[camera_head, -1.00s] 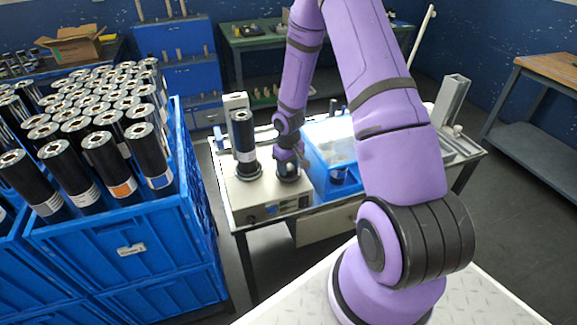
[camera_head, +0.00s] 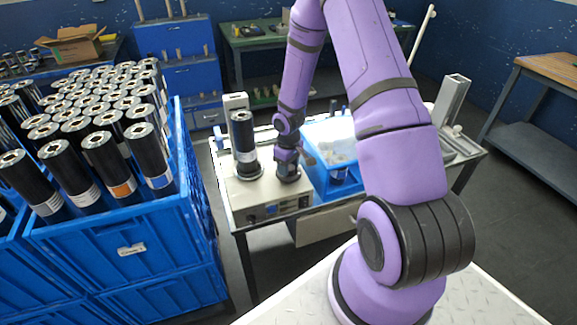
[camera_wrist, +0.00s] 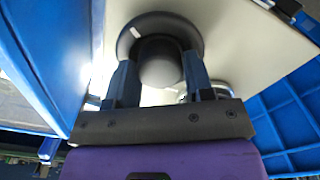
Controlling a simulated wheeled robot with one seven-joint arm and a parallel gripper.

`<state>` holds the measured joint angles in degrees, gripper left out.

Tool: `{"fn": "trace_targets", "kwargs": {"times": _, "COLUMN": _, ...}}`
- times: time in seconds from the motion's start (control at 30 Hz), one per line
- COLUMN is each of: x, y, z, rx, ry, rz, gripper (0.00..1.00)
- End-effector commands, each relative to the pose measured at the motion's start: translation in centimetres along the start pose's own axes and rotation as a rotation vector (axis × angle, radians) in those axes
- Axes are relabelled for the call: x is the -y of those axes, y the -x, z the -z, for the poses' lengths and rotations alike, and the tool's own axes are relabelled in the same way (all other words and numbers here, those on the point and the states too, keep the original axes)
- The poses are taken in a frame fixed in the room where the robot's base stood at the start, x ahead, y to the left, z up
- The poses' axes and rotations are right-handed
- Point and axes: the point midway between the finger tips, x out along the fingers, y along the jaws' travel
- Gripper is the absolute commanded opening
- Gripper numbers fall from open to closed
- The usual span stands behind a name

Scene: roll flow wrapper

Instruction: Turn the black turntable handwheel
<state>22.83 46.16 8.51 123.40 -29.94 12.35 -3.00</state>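The black turntable handwheel (camera_head: 289,176) sits on top of the beige machine box, at its right side, partly hidden under my gripper (camera_head: 288,160). In the wrist view, the handwheel (camera_wrist: 160,24) shows as a dark disc with a round hub in front of it. The two fingers of my gripper (camera_wrist: 160,75) stand on either side of the hub and appear to press on it. The contact faces themselves are hidden. My gripper points down at the handwheel.
A black roll (camera_head: 243,140) stands upright on the box just left of my gripper. A blue bin (camera_head: 322,180) is close on the right. Blue crates (camera_head: 130,245) full of black rolls fill the left. The box's front panel (camera_head: 272,210) has small controls.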

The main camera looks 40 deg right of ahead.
Motion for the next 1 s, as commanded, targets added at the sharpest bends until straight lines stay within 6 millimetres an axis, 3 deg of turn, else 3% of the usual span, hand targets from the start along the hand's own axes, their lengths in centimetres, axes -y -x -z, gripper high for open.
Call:
{"fn": "trace_targets", "kwargs": {"times": 0.03, "x": 0.0, "y": 0.0, "z": 0.0, "rx": -0.001, "ry": 0.000, "rz": 0.000, "gripper": 0.60}}
{"fn": "trace_targets", "kwargs": {"times": 0.1, "x": 0.0, "y": 0.0, "z": 0.0, "rx": -0.001, "ry": 0.000, "rz": 0.000, "gripper": 0.71}}
{"fn": "trace_targets", "kwargs": {"times": 0.47, "x": 0.0, "y": 0.5, "z": 0.0, "rx": -0.001, "ry": -0.002, "rz": -0.001, "gripper": 0.71}}
{"fn": "trace_targets", "kwargs": {"times": 1.0, "x": -0.1, "y": 8.9, "z": 0.0, "rx": -0.003, "ry": -0.002, "rz": -0.002, "gripper": 0.71}}
